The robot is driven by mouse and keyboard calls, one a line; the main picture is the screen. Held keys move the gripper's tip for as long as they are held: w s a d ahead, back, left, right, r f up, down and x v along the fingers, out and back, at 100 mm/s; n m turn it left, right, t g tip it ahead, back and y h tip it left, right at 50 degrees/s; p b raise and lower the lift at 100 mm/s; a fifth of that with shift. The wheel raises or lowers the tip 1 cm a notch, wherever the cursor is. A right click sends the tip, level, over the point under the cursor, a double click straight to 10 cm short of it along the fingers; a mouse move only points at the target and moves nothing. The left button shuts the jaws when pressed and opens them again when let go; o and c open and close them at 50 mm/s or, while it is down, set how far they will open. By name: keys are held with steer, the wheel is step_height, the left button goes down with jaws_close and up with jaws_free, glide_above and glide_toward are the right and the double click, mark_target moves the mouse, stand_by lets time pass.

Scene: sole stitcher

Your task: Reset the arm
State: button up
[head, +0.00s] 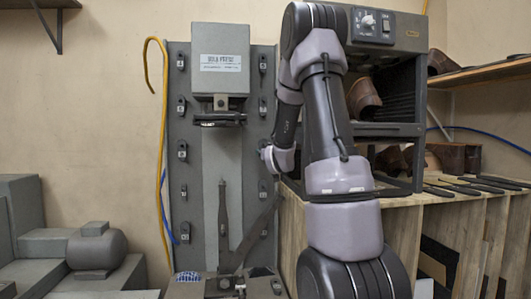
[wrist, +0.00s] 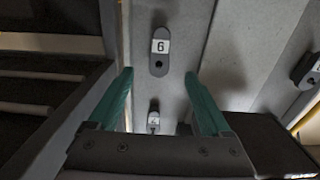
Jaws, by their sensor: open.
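My gripper (wrist: 158,98) shows in the wrist view with two green fingers spread apart and nothing between them. Beyond the fingers is a grey panel with a numbered plate "6" (wrist: 160,50). In the head view my arm rises in front of the wooden bench and bends at the top. Its far end comes down beside the right edge of the grey sole press (head: 220,75). The gripper's fingers are hidden in the head view.
A dark rack (head: 405,130) holding brown shoes stands close behind my arm on a wooden bench (head: 407,226). A shelf (head: 480,73) is at the right. A yellow hose (head: 160,140) runs down left of the press. Grey machinery (head: 97,250) stands at the lower left.

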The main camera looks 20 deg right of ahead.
steer(key=s+a+g+y, duration=0.2)
steer(key=s+a, duration=0.5)
steer(key=s, duration=0.5)
steer(key=s+a+g+y, duration=0.2)
steer(key=s+a+g, duration=0.2)
steer(key=s, duration=0.9)
steer(key=s+a+g+y, duration=0.3)
steer(key=s+a+g, duration=0.1)
steer(key=s+a, duration=0.6)
steer(key=s, duration=0.3)
steer(key=shift+s+f+m, duration=0.15)
steer(key=shift+m, duration=0.25)
